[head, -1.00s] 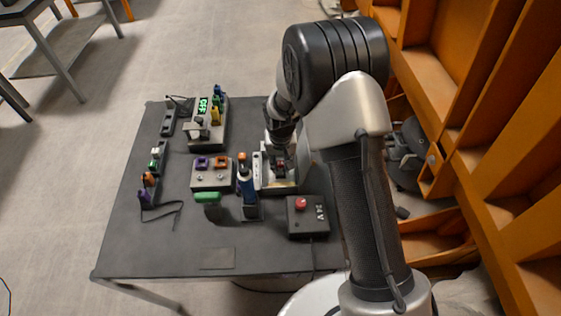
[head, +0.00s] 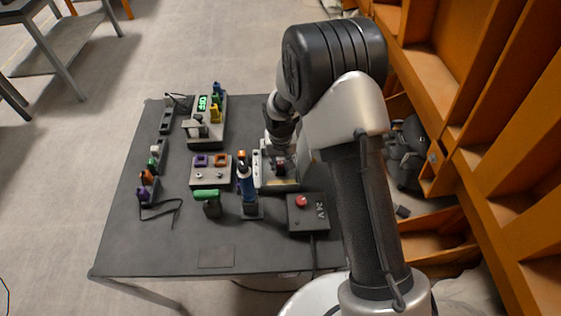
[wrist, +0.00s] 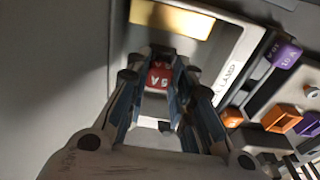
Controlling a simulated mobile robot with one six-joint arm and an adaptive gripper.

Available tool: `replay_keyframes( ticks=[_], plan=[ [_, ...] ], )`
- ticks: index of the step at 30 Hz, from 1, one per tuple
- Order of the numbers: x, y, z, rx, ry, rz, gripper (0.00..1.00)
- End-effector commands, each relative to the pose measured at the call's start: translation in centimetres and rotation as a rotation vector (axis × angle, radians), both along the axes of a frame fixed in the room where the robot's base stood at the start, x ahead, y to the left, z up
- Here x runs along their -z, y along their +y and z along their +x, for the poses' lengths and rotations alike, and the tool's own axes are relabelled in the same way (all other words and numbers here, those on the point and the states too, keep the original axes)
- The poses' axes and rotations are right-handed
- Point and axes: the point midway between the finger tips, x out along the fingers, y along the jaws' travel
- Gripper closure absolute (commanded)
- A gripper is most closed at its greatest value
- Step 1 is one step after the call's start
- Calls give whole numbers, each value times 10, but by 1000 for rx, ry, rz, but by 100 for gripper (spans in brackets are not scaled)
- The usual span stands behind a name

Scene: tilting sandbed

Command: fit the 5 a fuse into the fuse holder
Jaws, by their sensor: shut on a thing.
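The red fuse marked 5 A (wrist: 159,77) is between the fingertips of my gripper (wrist: 160,85) in the wrist view. My gripper is shut on it. In the head view my gripper (head: 280,165) points down over a pale unit (head: 262,184) near the table's right side. This unit also shows in the wrist view, with a LAMP label (wrist: 226,76) and a yellow plate (wrist: 172,18). I take it to be the fuse holder's unit. The fingers and fuse hide the spot below, so I cannot tell whether the fuse is touching or inside the holder.
A black box with a red button (head: 301,202) stands in front of the unit. A blue-handled tool (head: 246,186) stands upright to its left. A purple 10 A fuse (wrist: 286,55) is right in the wrist view. The table's front left (head: 150,250) is clear.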

Motion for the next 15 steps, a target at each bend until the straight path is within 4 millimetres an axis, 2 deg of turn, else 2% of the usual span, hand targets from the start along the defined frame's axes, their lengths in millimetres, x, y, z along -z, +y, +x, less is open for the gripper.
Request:
replay_keyframes(
  ticks=[15],
  plan=[
    [6,0,0,0,0,0,100]
  ],
)
